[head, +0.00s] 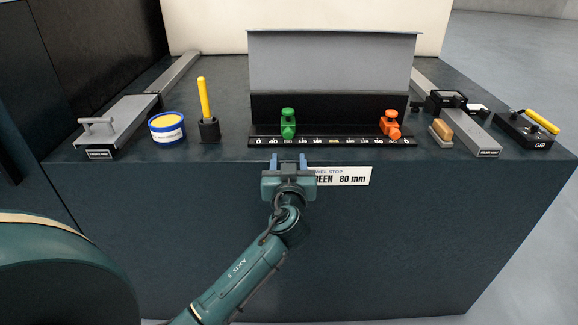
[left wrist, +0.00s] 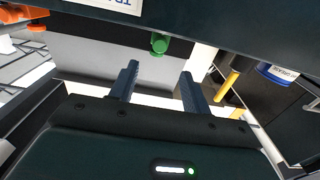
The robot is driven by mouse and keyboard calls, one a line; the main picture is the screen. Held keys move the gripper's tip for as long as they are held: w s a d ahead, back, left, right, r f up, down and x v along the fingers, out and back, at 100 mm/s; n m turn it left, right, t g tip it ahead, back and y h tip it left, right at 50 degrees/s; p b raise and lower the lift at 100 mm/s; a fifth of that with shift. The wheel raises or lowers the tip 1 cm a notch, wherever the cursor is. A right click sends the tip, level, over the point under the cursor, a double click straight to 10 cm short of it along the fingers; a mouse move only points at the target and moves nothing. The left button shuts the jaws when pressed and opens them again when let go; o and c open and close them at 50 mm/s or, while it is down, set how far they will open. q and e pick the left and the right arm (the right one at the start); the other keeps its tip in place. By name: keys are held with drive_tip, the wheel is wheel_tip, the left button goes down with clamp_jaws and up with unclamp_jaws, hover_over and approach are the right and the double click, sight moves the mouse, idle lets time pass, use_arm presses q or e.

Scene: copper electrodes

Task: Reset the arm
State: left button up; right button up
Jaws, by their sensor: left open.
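My left gripper (head: 289,163) is in front of the dark bench's front face, just below the ruler's left part. Its two fingers are apart with nothing between them; they also show in the left wrist view (left wrist: 161,82). A green stop (head: 288,123) stands on the black ruler (head: 350,142) a little above and beyond the fingers, apart from them. The green stop shows in the left wrist view (left wrist: 159,44) beyond the fingertips. An orange stop (head: 390,124) stands on the ruler's right part. My right gripper is not in view.
A white label reading "GREEN 80 mm" (head: 350,178) is on the bench front, partly hidden by my gripper. A blue-and-yellow tin (head: 167,127), a yellow-handled tool in a black holder (head: 209,130) and a grey handled block (head: 112,127) stand left. A wooden-topped brush (head: 441,131) stands right.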

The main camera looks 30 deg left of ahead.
use_arm(q)
drive_tip(key=shift+s, duration=0.15)
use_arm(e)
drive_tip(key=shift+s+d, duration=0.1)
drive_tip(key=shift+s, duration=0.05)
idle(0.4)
use_arm(q)
drive_tip(key=s+d+f+m+g+h+p, duration=0.25)
drive_tip(key=s+d+f+m+h, duration=0.4)
drive_tip(key=f, duration=0.45)
drive_tip(key=s+d+f+h+p, duration=0.1)
drive_tip(key=s+d+h, duration=0.1)
drive_tip(key=s, duration=0.4)
drive_tip(key=s+d+f+m+g+h+p, duration=0.1)
drive_tip(key=s+d+f+h, duration=0.1)
drive_tip(key=s+d, duration=0.2)
drive_tip(key=s+d+f+m+g+h+p, duration=0.1)
drive_tip(key=s+d+f+h, duration=0.1)
drive_tip(key=s, duration=0.7)
drive_tip(key=shift+s+d+f, duration=0.2)
drive_tip(key=shift+s+d, duration=0.1)
drive_tip(key=shift+d, duration=0.5)
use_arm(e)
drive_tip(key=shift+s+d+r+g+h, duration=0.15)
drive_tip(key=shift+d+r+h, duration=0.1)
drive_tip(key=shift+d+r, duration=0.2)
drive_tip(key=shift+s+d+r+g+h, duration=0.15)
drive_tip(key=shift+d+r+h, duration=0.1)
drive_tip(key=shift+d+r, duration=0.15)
